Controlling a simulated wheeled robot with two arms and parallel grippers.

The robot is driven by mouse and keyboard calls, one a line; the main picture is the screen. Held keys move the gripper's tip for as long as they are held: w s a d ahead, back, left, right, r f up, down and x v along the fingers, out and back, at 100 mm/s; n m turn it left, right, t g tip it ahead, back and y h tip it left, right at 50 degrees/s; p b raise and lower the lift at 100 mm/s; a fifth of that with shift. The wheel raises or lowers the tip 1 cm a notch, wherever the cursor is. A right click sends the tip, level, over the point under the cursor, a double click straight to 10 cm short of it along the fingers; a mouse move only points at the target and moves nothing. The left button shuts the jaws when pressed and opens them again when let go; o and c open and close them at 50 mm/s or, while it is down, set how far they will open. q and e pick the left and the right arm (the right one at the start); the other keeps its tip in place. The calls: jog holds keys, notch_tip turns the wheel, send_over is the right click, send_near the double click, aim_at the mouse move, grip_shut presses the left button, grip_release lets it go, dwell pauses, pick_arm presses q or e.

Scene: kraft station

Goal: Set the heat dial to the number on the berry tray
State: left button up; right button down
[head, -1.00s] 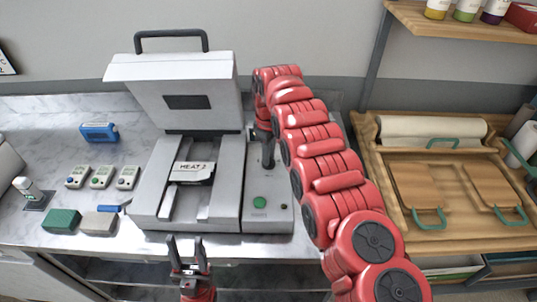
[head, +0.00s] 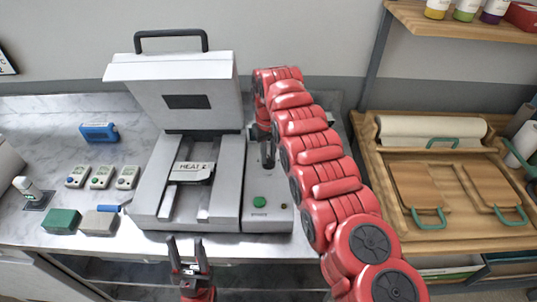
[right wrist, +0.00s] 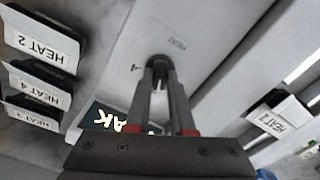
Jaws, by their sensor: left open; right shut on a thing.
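My right gripper (head: 267,163) reaches down at the right side of the grey press (head: 190,120). In the right wrist view the gripper (right wrist: 160,88) is shut on the dark heat dial (right wrist: 159,62). A "HEAT" label and a "4" are printed on the panel beside it; the dial's pointer is hidden by the fingers. A tray labelled "HEAT 2" (head: 192,171) sits in the open press and also shows in the right wrist view (right wrist: 275,118). I cannot tell which tray is for berry. My left gripper (head: 188,246) is open and empty in front of the press.
Dark trays labelled HEAT 2 (right wrist: 40,45), HEAT 4 and HEAT 3 show at the left of the right wrist view. A green button (head: 259,202) is on the press panel. Small boxes (head: 101,177) and blocks lie left of the press. A wooden tray (head: 372,190) lies at right.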

jog(key=shift+m, duration=0.6)
jog(key=c, duration=0.8)
grip_release()
jog(key=shift+r, duration=0.55)
notch_tip(320, 180, up, 16)
jog(key=p, duration=1.4)
jog(key=shift+r+p, duration=0.15)
jog(key=shift+p, duration=0.15)
